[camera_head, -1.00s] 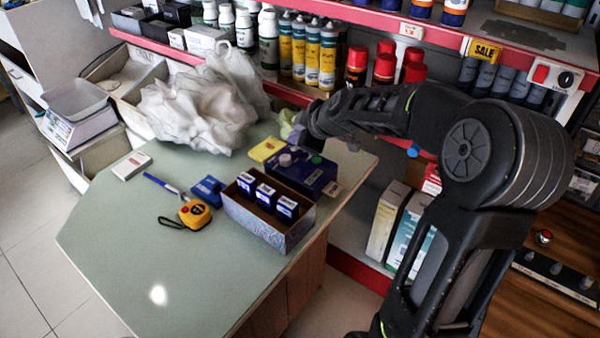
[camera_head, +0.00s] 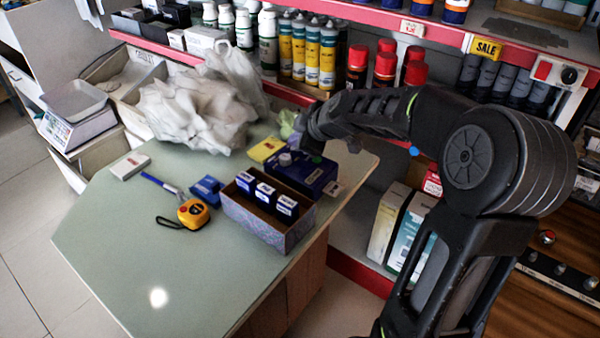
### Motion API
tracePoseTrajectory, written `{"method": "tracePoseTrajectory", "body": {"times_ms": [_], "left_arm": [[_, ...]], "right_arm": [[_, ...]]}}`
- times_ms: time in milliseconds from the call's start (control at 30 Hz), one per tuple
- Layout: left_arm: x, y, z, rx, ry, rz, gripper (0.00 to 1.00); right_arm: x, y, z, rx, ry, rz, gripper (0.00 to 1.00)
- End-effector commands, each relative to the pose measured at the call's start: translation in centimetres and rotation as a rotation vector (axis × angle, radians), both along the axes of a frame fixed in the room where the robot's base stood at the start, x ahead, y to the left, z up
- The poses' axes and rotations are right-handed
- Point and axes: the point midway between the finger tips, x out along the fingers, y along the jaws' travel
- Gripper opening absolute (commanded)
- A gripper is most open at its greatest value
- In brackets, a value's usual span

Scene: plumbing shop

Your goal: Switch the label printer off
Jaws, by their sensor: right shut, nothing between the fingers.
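The label printer looks to be the dark blue box (camera_head: 300,174) at the right back of the green table. It has a grey knob (camera_head: 285,159) and a green button (camera_head: 317,159) on top, and a pale tag shows at its right front corner. My right gripper (camera_head: 296,137) is at the printer's back edge, just above and behind the knob. Its fingers are shut and small in the view, partly hidden by the wrist. I cannot tell whether they touch the printer. Which control is the power switch is not clear. My left gripper is out of view.
A patterned box (camera_head: 262,222) with blue cartons stands just in front of the printer. A yellow card (camera_head: 264,149) and crumpled white plastic (camera_head: 195,115) lie to its left. A tape measure (camera_head: 193,212) lies farther left. Shelf bottles (camera_head: 328,60) stand behind. The table's front is clear.

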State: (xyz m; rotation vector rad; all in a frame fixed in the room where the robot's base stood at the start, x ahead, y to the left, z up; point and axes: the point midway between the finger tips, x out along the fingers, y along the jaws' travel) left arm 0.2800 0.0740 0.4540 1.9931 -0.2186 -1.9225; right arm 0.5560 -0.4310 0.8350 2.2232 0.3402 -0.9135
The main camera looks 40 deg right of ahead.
Motion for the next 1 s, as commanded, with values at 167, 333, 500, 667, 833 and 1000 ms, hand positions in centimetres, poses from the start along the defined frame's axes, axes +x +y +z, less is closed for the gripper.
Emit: {"method": "tracePoseTrajectory", "body": {"times_ms": [167, 333, 500, 667, 833, 1000], "left_arm": [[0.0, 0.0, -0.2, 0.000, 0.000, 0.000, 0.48], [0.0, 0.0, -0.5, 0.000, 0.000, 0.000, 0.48], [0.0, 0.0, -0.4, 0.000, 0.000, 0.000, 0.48], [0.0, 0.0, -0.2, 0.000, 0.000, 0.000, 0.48], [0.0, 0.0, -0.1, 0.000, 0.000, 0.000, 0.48], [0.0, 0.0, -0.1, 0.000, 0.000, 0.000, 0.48]], "right_arm": [[0.0, 0.0, -0.2, 0.000, 0.000, 0.000, 0.00], [0.0, 0.0, -0.3, 0.000, 0.000, 0.000, 0.00], [0.0, 0.0, -0.2, 0.000, 0.000, 0.000, 0.00], [0.0, 0.0, 0.3, 0.000, -0.001, 0.001, 0.00], [0.0, 0.1, 0.9, 0.000, 0.000, 0.002, 0.00], [0.0, 0.0, 0.9, 0.000, 0.000, 0.000, 0.00]]}}
